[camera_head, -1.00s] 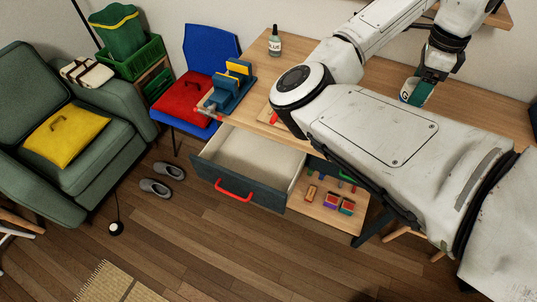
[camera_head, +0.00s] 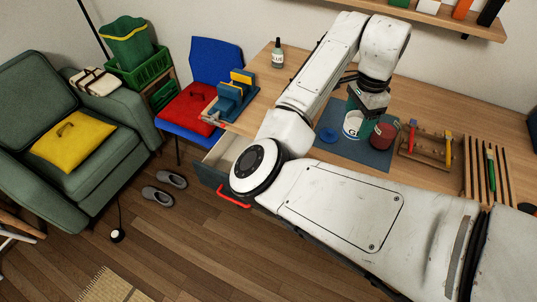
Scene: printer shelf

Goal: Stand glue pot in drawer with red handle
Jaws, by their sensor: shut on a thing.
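My gripper (camera_head: 362,126) is shut on a white pot (camera_head: 350,124) with a dark "G" on its side, the glue pot as far as I can tell. The gripper holds it roughly upright over the dark blue mat on the desk; I cannot tell whether its base touches the mat. The drawer (camera_head: 208,173) with the red handle (camera_head: 233,198) is pulled out below the desk's left part. My arm hides most of its inside; the part that shows is pale and empty.
On the mat (camera_head: 378,158) are a dark red pot (camera_head: 384,137) and a blue disc (camera_head: 328,135). A wooden rack (camera_head: 426,148) stands to the right. A shelf (camera_head: 440,17) hangs above.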

